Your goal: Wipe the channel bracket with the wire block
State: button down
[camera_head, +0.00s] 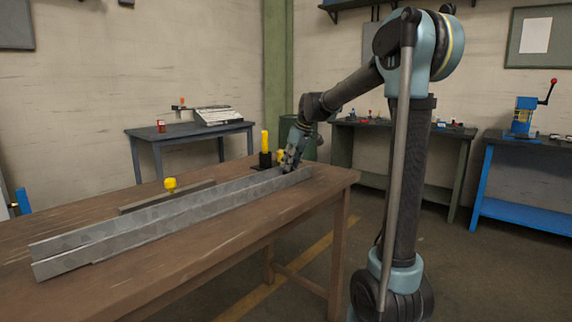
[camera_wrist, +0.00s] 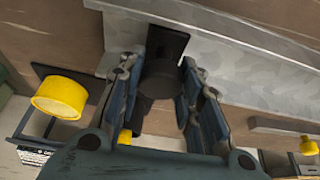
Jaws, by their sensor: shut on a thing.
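The channel bracket (camera_head: 165,221) is a long grey metal channel lying along the wooden table. In the wrist view its grey metal (camera_wrist: 245,70) runs across the upper part. My gripper (camera_head: 290,160) is low at the bracket's far right end. In the wrist view my gripper (camera_wrist: 160,75) is shut on a dark round grip, with a flat black block (camera_wrist: 167,42) at its far end, which I take for the wire block. The block overlaps the bracket's metal in that view; I cannot tell whether they touch. The block is hidden in the head view.
The wooden table (camera_head: 215,259) bears a grey bar (camera_head: 150,202) with a yellow knob (camera_head: 170,184) behind the bracket. A yellow cylinder on a black base (camera_head: 265,143) stands close behind my gripper. The table's front side is clear. Other workbenches stand along the walls.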

notch_tip(320, 180, up, 2)
jog(key=shift+d+r, duration=0.1)
jog(key=shift+r, duration=0.8)
jog(key=shift+a+r, duration=0.2)
jog(key=shift+r, duration=2)
jog(key=shift+s, duration=0.1)
